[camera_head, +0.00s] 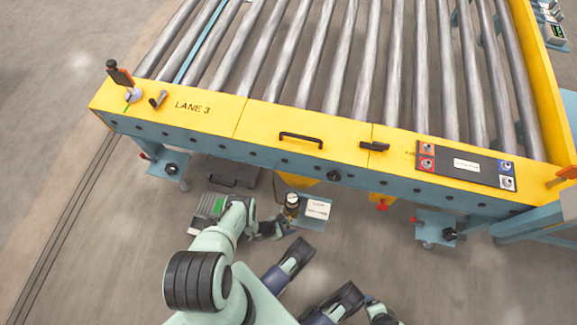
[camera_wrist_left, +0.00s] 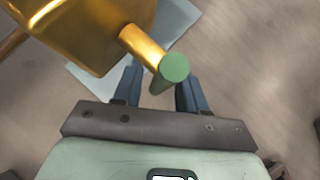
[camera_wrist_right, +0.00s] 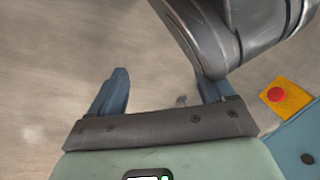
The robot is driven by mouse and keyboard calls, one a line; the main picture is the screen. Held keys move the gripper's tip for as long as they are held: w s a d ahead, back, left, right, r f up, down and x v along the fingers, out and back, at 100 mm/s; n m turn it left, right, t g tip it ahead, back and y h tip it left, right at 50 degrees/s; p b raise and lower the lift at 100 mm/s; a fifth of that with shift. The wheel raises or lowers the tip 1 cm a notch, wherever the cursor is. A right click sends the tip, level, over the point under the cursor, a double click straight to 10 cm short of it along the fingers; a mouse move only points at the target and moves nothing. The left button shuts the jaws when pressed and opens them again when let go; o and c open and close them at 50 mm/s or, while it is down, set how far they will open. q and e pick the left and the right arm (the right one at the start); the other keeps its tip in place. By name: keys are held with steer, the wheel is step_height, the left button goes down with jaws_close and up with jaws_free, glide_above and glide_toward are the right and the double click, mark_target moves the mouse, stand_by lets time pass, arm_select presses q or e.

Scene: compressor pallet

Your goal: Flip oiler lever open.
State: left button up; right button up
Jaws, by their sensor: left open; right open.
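My left gripper (camera_wrist_left: 160,90) is open. The green end shows in line with the gap between its fingers; I cannot tell whether it is between them. In the head view my left gripper (camera_head: 284,228) is just below the oiler. My right gripper (camera_wrist_right: 162,92) is open, with nothing between its fingers.
The yellow conveyor rail (camera_head: 215,105) and its rollers span the top. A labelled white plate (camera_head: 317,209) is right of the oiler. A dark case (camera_head: 232,173) lies to its left. A yellow box with a red button (camera_wrist_right: 287,96) is right of my right gripper.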

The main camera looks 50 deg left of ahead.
arm_select(q)
steer(key=p+v, duration=0.1)
steer(key=v, duration=0.1)
steer(key=shift+s+a+r, duration=0.15)
steer(key=shift+s+r, duration=0.05)
steer(key=shift+r, duration=0.05)
arm_select(e)
step_height(320, 180, up, 5)
steer(key=w+a+t+p, duration=0.1)
steer(key=w+p, duration=0.1)
steer(key=w, duration=0.1)
arm_select(q)
steer(key=p+v, duration=0.2)
steer(key=v, duration=0.8)
steer(key=shift+s+r+p, duration=0.2)
steer(key=shift+s+p, duration=0.05)
steer(key=shift+p, duration=0.05)
arm_select(e)
steer(key=s+a+r+g+y, duration=0.1)
steer(key=s+a+r, duration=0.1)
steer(key=s, duration=0.3)
steer(key=shift+a+r+n, duration=0.3)
arm_select(q)
steer(key=shift+a, duration=0.1)
